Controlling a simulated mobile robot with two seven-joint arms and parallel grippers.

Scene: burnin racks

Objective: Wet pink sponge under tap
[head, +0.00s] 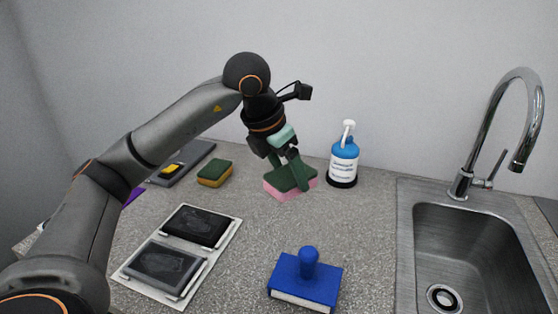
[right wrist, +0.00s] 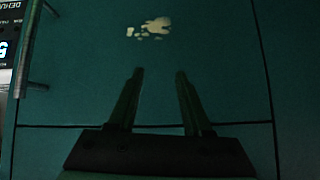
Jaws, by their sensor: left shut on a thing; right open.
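The pink sponge (head: 286,191) with its dark green top is near the back of the counter, left of the blue bottle. My left gripper (head: 293,172) reaches down on it from above and is shut on it. I cannot tell whether the sponge touches the counter. The chrome tap (head: 526,110) curves over the steel sink (head: 408,255) at the right, well apart from the sponge. My right gripper (right wrist: 159,90) shows only in the right wrist view, open and empty, before a dark teal panel.
A yellow and green sponge (head: 214,173) lies left of the pink one. A blue and white bottle (head: 343,165) stands between the pink sponge and the sink. A blue block with a knob (head: 305,276) and a white tray with dark plates (head: 127,272) lie in front.

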